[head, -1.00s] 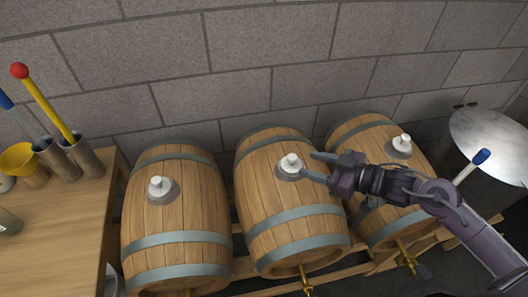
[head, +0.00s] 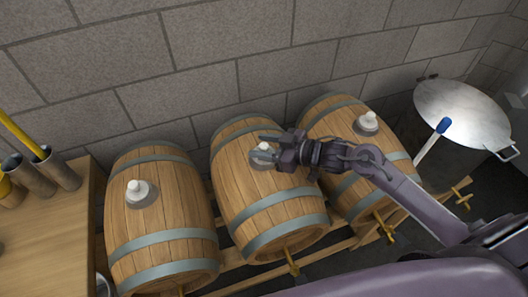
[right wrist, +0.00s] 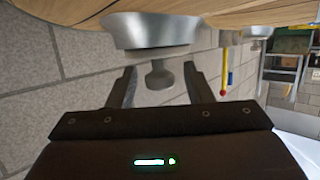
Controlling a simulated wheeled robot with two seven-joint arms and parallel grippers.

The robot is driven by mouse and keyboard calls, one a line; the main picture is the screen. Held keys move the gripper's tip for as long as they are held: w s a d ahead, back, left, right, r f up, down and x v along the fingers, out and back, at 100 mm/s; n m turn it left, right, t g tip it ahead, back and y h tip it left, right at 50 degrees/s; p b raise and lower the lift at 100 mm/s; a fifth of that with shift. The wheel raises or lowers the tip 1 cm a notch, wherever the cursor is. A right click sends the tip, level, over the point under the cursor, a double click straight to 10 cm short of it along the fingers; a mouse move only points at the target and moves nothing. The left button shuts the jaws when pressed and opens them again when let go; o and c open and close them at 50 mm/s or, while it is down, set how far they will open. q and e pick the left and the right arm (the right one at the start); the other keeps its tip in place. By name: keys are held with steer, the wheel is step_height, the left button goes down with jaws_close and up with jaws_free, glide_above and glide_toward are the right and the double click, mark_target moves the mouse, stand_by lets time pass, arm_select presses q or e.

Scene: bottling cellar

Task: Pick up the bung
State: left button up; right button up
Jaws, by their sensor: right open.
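Three barrels lie side by side, each with a pale bung in a grey collar on its top. My right gripper (head: 264,152) is open at the bung (head: 263,147) of the middle barrel (head: 270,200). In the right wrist view that bung (right wrist: 160,75) shows upside down between my two open fingers (right wrist: 160,80), with a gap on each side. Its grey collar (right wrist: 150,32) is beyond it. The other bungs sit on the left barrel (head: 137,188) and the right barrel (head: 369,119). My left gripper is not in view.
A stone wall (head: 200,60) stands behind the barrels. A wooden bench (head: 45,225) with metal cylinders (head: 55,168) is at the left. A large metal pot (head: 465,110) and a blue-tipped stick (head: 432,140) are at the right. Brass taps (head: 290,262) stick out at the barrel fronts.

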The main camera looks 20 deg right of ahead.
steer(key=c, duration=1)
steer(key=shift+r, duration=0.1)
